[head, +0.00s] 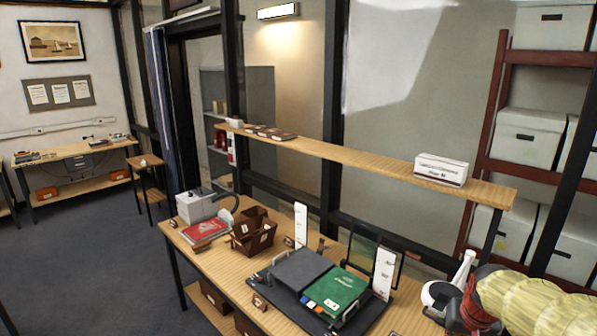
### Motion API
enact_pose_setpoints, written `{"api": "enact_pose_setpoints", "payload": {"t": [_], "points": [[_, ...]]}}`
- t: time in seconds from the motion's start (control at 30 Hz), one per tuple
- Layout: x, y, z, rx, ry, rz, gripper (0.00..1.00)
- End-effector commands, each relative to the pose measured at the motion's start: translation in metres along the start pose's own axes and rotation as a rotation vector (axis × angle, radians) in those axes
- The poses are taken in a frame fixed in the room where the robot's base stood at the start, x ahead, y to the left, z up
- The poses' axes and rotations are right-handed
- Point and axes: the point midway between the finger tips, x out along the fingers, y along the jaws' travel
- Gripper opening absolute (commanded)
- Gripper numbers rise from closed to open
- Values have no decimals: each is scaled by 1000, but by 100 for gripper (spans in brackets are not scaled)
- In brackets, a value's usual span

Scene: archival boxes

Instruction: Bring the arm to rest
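What looks like part of my arm fills the lower right corner in the head view, with a yellow ribbed cover and a red and black part at its left end. It is close to the camera, over the right end of the wooden workbench (228,272). The picture's edge cuts it off. I cannot make out my gripper or its fingers, so nothing shows of whether it holds something.
On the workbench are a dark tray with a green folder (335,291), a grey box lid (302,268), brown boxes (254,234) and a red book (205,231). A raised shelf holds a white box (441,170). Archival boxes (527,136) fill a rack at right. Left floor is clear.

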Motion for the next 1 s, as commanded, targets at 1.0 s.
{"api": "enact_pose_setpoints", "payload": {"t": [1.0], "points": [[-79, -96, 234, -340, 119, -145, 0]]}}
